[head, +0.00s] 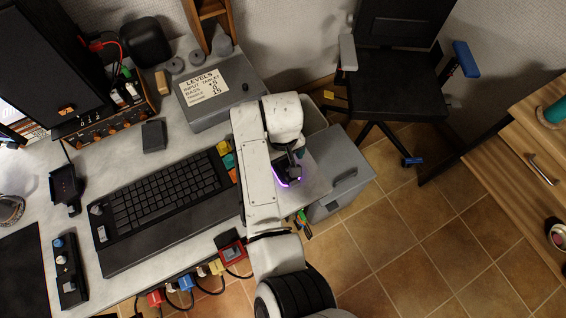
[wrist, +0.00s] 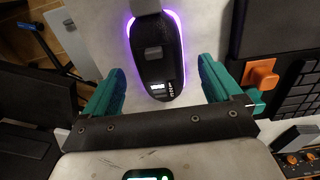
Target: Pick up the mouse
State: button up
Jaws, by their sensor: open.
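The mouse (wrist: 155,58) is black with a glowing purple rim and a grey wheel. In the wrist view it lies on the pale desk top, between and a little beyond my fingers. My gripper (wrist: 160,84) has teal fingers spread apart, one on each side of the mouse, with a gap to each. In the head view my white arm reaches over the desk, and the mouse (head: 282,182) shows only in part as a dark shape with a purple glow at the desk's right end. My fingers are hard to make out there.
A black keyboard (head: 165,195) with colored keys lies left of my arm. A grey box labelled LEVELS (head: 218,93) stands behind it. A grey bin or cabinet (head: 340,175) stands right of the desk. An office chair (head: 395,75) stands behind on the tiled floor.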

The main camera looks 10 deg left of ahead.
jog(key=c, duration=1.2)
jog(key=shift+r, duration=0.1)
